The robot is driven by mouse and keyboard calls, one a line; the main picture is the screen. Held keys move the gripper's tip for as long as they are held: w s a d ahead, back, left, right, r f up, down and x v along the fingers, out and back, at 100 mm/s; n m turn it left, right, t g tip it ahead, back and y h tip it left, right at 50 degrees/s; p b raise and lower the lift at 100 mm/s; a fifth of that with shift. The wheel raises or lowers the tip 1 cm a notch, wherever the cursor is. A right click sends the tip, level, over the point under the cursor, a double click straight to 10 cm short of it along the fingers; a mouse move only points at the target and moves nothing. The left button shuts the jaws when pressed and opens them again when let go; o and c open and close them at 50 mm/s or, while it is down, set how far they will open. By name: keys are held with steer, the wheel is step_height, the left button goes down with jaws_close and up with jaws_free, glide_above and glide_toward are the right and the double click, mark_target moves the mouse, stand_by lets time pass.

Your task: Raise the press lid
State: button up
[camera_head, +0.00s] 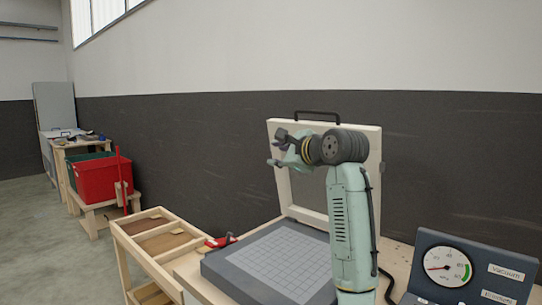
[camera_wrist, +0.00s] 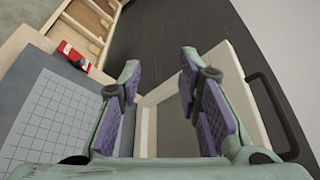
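The press lid (camera_head: 283,188) is a cream frame around a grey panel, standing nearly upright at the back of the press in the head view. Its black handle (camera_head: 317,114) is on the top edge. The dark grey press bed (camera_head: 240,274) with a gridded top lies uncovered in front. My gripper (camera_head: 278,149) is in front of the lid's upper left part, below the handle. In the wrist view my gripper (camera_wrist: 155,75) has its purple-padded fingers apart with nothing between them.
A gauge box (camera_head: 470,272) labelled vacuum is at the right. A small red item (camera_head: 218,241) lies left of the bed. A divided wooden rack (camera_head: 150,240) and a red bin (camera_head: 95,179) are further left. A dark wall panel (camera_head: 180,150) is behind.

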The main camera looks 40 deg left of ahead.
steer(key=v, duration=0.7)
steer(key=shift+d, duration=0.3)
steer(key=shift+s, duration=0.1)
